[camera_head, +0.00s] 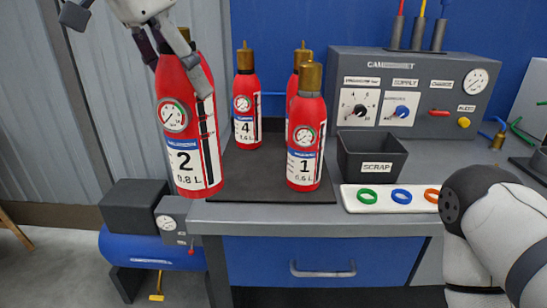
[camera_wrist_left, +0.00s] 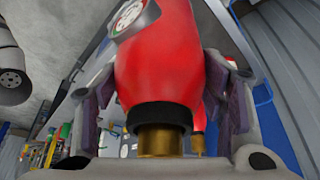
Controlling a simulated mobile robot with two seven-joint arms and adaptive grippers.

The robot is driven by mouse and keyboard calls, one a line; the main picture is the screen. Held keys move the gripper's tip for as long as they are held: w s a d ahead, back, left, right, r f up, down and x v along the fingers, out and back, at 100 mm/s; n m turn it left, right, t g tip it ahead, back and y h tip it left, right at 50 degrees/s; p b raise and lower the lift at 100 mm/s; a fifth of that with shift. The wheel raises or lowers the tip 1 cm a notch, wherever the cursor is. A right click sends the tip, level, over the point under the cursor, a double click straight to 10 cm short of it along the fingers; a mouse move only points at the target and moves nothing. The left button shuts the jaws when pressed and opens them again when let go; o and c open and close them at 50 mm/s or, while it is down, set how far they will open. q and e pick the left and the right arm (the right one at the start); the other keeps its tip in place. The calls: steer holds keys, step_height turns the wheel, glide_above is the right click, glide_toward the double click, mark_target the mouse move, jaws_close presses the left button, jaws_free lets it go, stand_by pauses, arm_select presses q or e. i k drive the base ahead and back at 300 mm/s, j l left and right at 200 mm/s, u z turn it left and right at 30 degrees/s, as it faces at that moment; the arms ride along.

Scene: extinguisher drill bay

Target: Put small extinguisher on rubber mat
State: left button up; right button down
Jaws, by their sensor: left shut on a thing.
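My left gripper (camera_head: 174,55) is shut around the upper part of a red extinguisher labelled 2 and 0.8 L (camera_head: 190,135). It hangs roughly upright at the bench's left front edge, beside the dark rubber mat (camera_head: 255,182). The left wrist view shows the red body (camera_wrist_left: 160,60) between both fingers (camera_wrist_left: 165,100), with its black collar and brass top. Extinguishers 1 (camera_head: 305,135) and 4 (camera_head: 246,105) stand on the mat. Another extinguisher (camera_head: 293,88) is mostly hidden behind number 1. My right gripper is out of view.
A black scrap bin (camera_head: 370,160) and a white tray with coloured rings (camera_head: 387,208) are right of the mat. A grey control panel (camera_head: 410,90) stands behind. A blue compressor (camera_head: 150,250) is on the floor at left. The mat's front left is bare.

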mark_target(272, 159)
steer(key=i+l, duration=0.3)
steer(key=i, duration=0.15)
steer(key=i+l, duration=0.3)
steer(key=i, duration=0.15)
